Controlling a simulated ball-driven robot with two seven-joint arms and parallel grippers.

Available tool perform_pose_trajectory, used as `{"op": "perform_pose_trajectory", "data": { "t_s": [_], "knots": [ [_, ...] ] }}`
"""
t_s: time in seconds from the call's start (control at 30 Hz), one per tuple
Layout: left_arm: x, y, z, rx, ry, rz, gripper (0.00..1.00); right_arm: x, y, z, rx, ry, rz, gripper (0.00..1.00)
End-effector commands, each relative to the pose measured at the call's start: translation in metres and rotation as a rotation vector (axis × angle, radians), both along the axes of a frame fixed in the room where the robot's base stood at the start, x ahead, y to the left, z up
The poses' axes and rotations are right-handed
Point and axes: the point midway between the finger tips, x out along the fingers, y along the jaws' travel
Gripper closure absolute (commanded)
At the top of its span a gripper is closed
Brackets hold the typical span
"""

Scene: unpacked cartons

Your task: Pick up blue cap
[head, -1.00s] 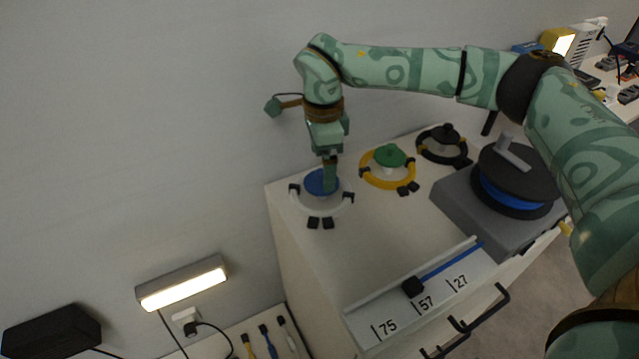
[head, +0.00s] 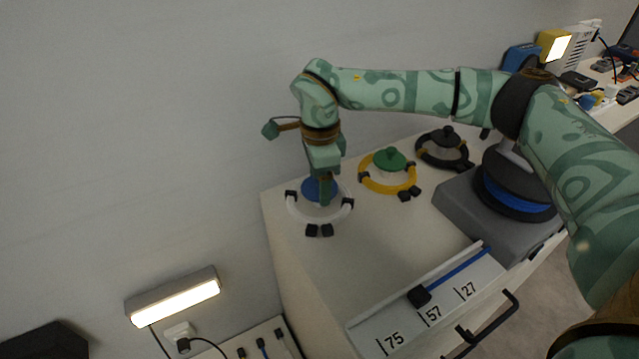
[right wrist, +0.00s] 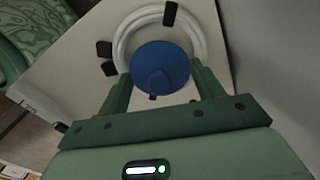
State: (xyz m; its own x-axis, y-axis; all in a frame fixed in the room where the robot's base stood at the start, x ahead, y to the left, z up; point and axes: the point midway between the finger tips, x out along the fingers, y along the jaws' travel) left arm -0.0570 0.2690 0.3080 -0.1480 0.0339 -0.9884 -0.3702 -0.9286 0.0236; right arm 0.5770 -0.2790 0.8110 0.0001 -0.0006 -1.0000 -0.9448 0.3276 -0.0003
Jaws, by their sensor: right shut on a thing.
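The blue cap (head: 317,188) is a round disc with a small knob, at the white ring (head: 292,205) on the far left of the cabinet top. In the right wrist view the blue cap (right wrist: 160,68) lies between the two fingers, inside the outline of the white ring (right wrist: 203,38). My right gripper (head: 325,198) points down from above and is shut on the cap; it also shows in the right wrist view (right wrist: 163,85). The cap's underside is hidden, so I cannot tell whether it is lifted. My left gripper is not in view.
A green cap (head: 388,160) with a yellow ring (head: 375,187) and a black cap (head: 446,138) with a black ring stand to the right. A black and blue spool (head: 515,190) sits on a grey block. A numbered slider strip (head: 440,305) lies in front. A wall is close behind.

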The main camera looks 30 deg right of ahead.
Motion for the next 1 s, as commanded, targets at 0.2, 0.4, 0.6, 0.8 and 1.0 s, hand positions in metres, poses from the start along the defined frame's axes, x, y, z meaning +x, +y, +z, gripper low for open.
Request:
{"op": "perform_pose_trajectory", "data": {
  "t_s": [0.2, 0.4, 0.6, 0.8, 1.0],
  "knots": [
    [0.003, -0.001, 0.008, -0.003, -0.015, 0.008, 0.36, 0.000, 0.000, 0.014, 0.001, -0.003, 0.000, 0.63],
    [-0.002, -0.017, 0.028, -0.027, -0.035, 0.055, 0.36, -0.013, 0.004, 0.058, 0.001, -0.009, 0.003, 0.63],
    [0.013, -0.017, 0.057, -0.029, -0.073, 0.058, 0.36, -0.056, 0.015, 0.107, 0.000, -0.009, 0.004, 0.63],
    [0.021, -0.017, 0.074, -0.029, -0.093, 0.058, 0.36, -0.105, 0.029, 0.122, 0.001, -0.003, 0.004, 0.63],
    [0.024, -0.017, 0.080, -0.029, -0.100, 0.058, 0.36, -0.130, 0.036, 0.130, 0.001, 0.000, 0.001, 0.63]
  ]
}}
